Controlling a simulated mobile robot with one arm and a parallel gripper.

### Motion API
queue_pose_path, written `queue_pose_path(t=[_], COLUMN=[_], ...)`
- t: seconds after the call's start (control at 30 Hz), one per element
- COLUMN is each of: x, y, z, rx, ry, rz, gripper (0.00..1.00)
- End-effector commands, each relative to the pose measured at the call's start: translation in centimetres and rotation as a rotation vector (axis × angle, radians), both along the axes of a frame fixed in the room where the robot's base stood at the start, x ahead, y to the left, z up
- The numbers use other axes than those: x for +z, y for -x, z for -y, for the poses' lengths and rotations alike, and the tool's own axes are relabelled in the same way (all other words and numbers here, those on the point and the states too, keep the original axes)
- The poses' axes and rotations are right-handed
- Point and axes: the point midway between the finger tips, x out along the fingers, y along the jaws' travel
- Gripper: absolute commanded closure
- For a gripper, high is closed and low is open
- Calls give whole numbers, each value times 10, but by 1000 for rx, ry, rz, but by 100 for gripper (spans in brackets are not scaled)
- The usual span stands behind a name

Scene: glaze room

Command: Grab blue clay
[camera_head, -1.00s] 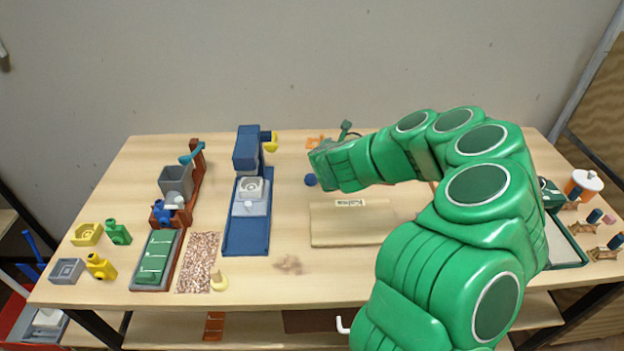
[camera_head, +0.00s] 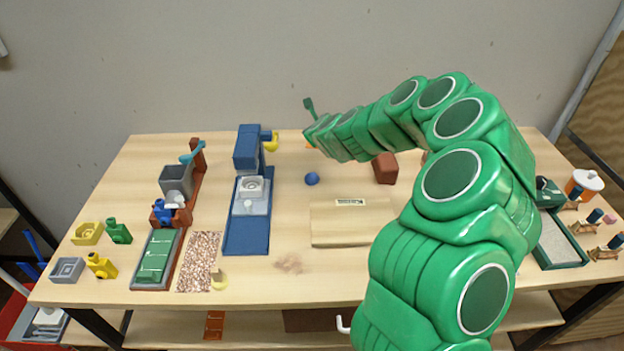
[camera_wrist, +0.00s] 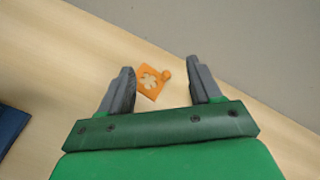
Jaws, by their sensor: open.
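The blue clay is a small round blue ball (camera_head: 312,179) on the table in the head view, right of the blue press. It does not show in the wrist view. My gripper (camera_wrist: 160,66) is open, its two dark grey fingers spread apart with nothing held between them. In the head view the arm reaches over the back of the table, so my gripper is behind and above the ball, apart from it; its fingers are hidden there. An orange flower-cutout piece (camera_wrist: 151,82) lies below, between the fingers in the wrist view.
The blue press (camera_head: 247,215) with a yellow part stands left of the ball. A tan board (camera_head: 350,236) with a label lies in front of it. A red-brown block (camera_head: 385,168) stands to the right. The table's back edge is close to my gripper.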

Motion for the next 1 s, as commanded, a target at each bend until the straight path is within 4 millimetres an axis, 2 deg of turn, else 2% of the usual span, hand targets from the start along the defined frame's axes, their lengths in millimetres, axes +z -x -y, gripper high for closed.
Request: queue_pose_path(t=[0.2,0.3,0.5,0.77,1.0], x=[6,4,0,-9,-11], y=[-1,6,25,58,88], z=[-34,-48,-65,-67,-54], rx=[347,513,843,1247,1581], ry=[293,429,699,997,1198], rz=[-32,-51,-85,-142,-205], gripper=[36,36,36,36,36])
